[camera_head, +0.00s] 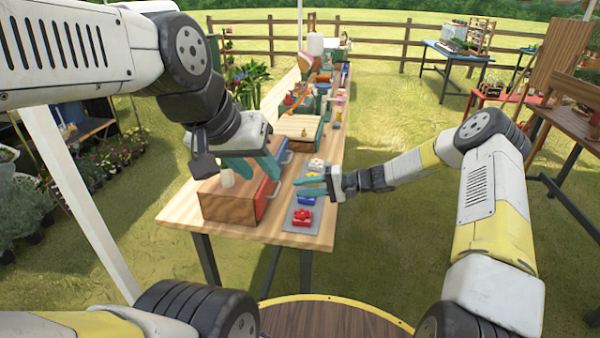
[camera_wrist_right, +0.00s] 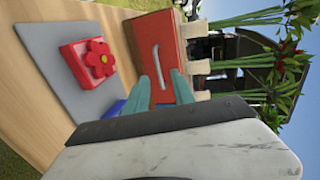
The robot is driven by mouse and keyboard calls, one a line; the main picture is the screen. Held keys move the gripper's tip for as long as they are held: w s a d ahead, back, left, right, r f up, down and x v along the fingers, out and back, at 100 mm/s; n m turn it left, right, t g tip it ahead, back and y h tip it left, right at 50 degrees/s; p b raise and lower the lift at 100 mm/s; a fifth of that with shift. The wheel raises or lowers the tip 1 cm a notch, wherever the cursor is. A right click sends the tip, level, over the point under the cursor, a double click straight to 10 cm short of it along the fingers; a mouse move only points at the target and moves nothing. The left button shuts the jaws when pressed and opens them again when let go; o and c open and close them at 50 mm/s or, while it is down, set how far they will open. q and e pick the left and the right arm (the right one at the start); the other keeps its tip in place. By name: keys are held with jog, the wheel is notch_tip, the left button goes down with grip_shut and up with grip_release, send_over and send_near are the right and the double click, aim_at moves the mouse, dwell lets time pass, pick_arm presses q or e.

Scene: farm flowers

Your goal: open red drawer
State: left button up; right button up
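A wooden box (camera_head: 228,210) stands on the near end of the long table. Its red drawer (camera_head: 266,194) faces right, and the drawer front with a pale bar handle (camera_wrist_right: 156,58) shows in the right wrist view (camera_wrist_right: 180,45). The drawer looks shut. My right gripper (camera_head: 300,186) is to the right of the red drawer, its teal fingers apart and pointing at it. In the right wrist view its fingertips (camera_wrist_right: 162,80) are close to the handle; contact cannot be told. My left gripper (camera_head: 255,165) is above the box top, fingers apart, apparently empty.
A blue drawer front (camera_head: 285,158) is beside the red one. A grey tray (camera_head: 320,217) with a red flower block (camera_head: 302,216), a blue block (camera_head: 304,199) and other blocks lies right of the box. More items fill the table behind.

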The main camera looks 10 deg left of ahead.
jog(key=shift+w+f, duration=0.35)
jog(key=shift+w, duration=0.1)
jog(key=shift+w+a+f, duration=0.1)
jog(key=shift+w+a, duration=0.05)
jog(key=shift+a, duration=0.05)
jog(key=x, duration=0.7)
jog(key=shift+a, duration=0.2)
grip_shut()
dwell(0.7)
